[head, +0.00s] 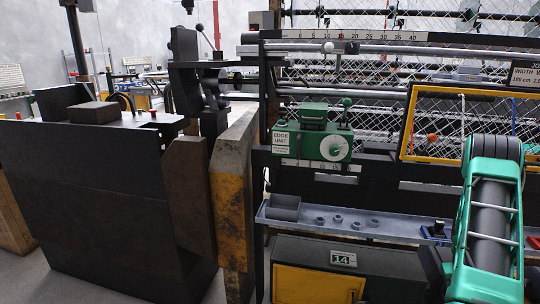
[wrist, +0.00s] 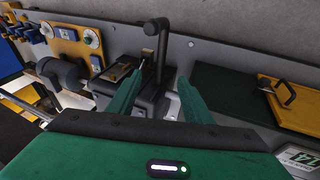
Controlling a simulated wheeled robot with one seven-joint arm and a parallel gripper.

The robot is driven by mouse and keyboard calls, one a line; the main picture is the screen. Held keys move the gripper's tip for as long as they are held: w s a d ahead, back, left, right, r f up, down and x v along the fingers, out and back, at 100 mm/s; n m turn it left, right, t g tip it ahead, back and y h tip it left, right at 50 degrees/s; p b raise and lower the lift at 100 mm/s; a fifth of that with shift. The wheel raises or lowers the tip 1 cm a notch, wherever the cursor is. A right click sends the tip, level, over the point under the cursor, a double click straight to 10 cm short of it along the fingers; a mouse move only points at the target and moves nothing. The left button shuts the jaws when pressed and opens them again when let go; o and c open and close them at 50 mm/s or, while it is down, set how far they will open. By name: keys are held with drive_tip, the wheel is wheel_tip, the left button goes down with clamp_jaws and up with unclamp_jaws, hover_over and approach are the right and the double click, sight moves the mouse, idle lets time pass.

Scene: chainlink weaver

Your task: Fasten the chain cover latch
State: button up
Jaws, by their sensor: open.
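My gripper (wrist: 161,74) shows in the wrist view as two green fingers, spread apart with nothing held between them. I cannot tell for sure which part is the chain cover latch, and the fingers hide part of the mechanism. I cannot tell whether the fingers touch it. In the head view my fingertips are not visible.
A yellow plate with white dials (wrist: 70,45) and a dark cylinder (wrist: 62,73) lie left in the wrist view. A yellow panel with a black handle (wrist: 292,110) is at right. The head view shows the green edge unit (head: 310,138) and a grey tray with nuts (head: 390,229).

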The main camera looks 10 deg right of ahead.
wheel_tip(320, 180, up, 4)
drive_tip(key=s+d+r+m, duration=0.1)
drive_tip(key=s+m, duration=0.1)
drive_tip(key=a+r+y, duration=0.2)
drive_tip(key=a+r, duration=1.9)
drive_tip(key=r, duration=0.2)
drive_tip(key=s+a+r+y, duration=0.1)
drive_tip(key=s+a+r, duration=0.2)
drive_tip(key=s+a, duration=0.3)
drive_tip(key=s+a+r+n+y, duration=0.1)
drive_tip(key=s+a+r, duration=0.2)
drive_tip(key=s+a, duration=0.3)
drive_tip(key=s+a+r, duration=0.2)
drive_tip(key=s+a, duration=0.4)
drive_tip(key=a, duration=0.8)
drive_tip(key=shift+r+g+y, duration=0.4)
drive_tip(key=shift+w, duration=0.1)
